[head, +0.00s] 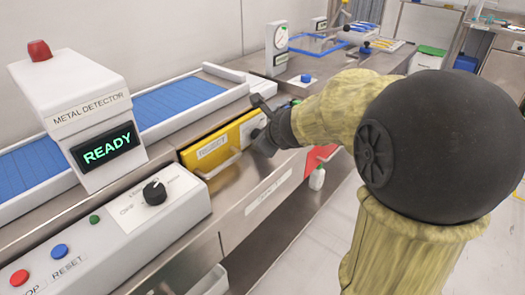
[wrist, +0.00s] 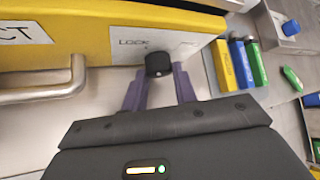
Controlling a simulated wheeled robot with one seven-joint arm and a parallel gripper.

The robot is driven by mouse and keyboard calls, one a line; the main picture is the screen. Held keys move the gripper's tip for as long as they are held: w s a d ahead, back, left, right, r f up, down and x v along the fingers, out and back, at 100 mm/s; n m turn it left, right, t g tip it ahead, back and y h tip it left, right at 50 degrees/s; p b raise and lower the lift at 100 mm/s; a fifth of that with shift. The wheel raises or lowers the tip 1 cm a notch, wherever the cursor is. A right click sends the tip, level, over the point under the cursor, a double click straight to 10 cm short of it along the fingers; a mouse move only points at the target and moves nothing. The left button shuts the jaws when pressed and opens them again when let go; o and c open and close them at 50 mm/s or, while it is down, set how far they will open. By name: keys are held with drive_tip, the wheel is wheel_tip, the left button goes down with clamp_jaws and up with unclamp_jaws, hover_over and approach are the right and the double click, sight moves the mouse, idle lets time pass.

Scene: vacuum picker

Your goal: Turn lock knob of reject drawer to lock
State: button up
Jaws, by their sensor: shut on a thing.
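The yellow reject drawer (head: 219,147) is set in the front of the metal detector bench and looks closed in the head view. Its front also shows in the wrist view (wrist: 80,38), with a metal handle (wrist: 45,94) at left. A pale label reading "LOCK" (wrist: 136,45) is at the drawer's right end. The black lock knob (wrist: 159,64) sits below that label. My gripper (wrist: 158,84) is shut on the knob, one finger on each side. The knob's pointer direction cannot be told. In the head view my gripper and arm hide the knob.
The metal detector (head: 87,115) reads READY beside a blue conveyor (head: 175,103). A control panel with a black dial (head: 154,192) and coloured buttons is at front left. Yellow, blue and green items (wrist: 239,62) stand right of the drawer. Open floor lies at right.

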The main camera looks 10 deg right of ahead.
drive_tip(key=shift+a+f+n+t+h+b, duration=0.2)
drive_tip(key=shift+n+t+h+b, duration=0.55)
drive_tip(key=shift+b, duration=1.7)
drive_tip(key=shift+r+t+b, duration=0.2)
drive_tip(key=shift+t+b, duration=0.05)
drive_tip(key=shift+b, duration=0.15)
drive_tip(key=shift+d, duration=0.1)
drive_tip(key=o, duration=0.9)
drive_tip(key=shift+s, duration=0.1)
drive_tip(key=shift+o, duration=0.4)
